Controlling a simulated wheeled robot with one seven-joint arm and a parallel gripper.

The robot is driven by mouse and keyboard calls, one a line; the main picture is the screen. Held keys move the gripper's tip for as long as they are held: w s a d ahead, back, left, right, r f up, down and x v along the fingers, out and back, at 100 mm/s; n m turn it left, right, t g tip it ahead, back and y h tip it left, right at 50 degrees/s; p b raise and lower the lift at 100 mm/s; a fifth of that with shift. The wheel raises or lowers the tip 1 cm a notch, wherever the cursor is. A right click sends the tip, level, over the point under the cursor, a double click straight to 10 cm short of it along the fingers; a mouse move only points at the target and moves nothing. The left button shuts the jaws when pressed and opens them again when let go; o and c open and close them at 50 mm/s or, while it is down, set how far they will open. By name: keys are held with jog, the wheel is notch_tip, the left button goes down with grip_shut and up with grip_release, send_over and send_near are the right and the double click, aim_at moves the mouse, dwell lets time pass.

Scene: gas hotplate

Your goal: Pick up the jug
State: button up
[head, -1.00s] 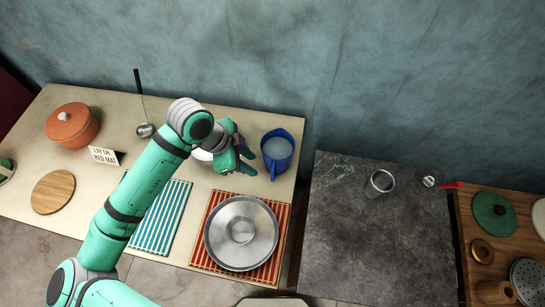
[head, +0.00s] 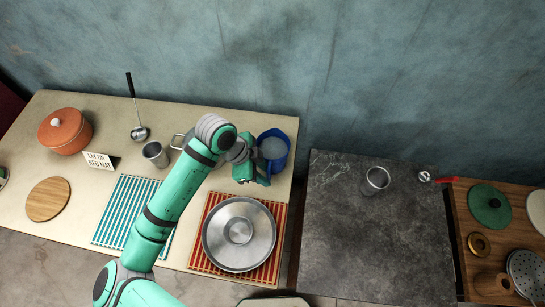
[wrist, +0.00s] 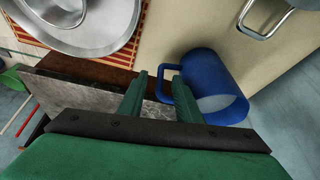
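The blue jug (head: 272,149) stands upright near the right end of the pale counter and holds something light. In the wrist view the jug (wrist: 217,88) shows its open mouth and its loop handle (wrist: 166,79). My gripper (head: 263,179) is at the jug's near side in the head view, hiding the handle there. In the wrist view my gripper (wrist: 160,76) is open, with the handle showing between its two green fingertips. I cannot tell whether the fingers touch it.
A large steel lid or pan (head: 239,234) rests on the red striped mat (head: 206,258) close by. A metal cup (head: 155,154), a ladle (head: 138,132) and an orange pot (head: 65,131) stand farther left. A grey worktop (head: 365,240) lies right, past a gap.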

jog(key=shift+x, duration=0.9)
grip_shut()
dwell(0.8)
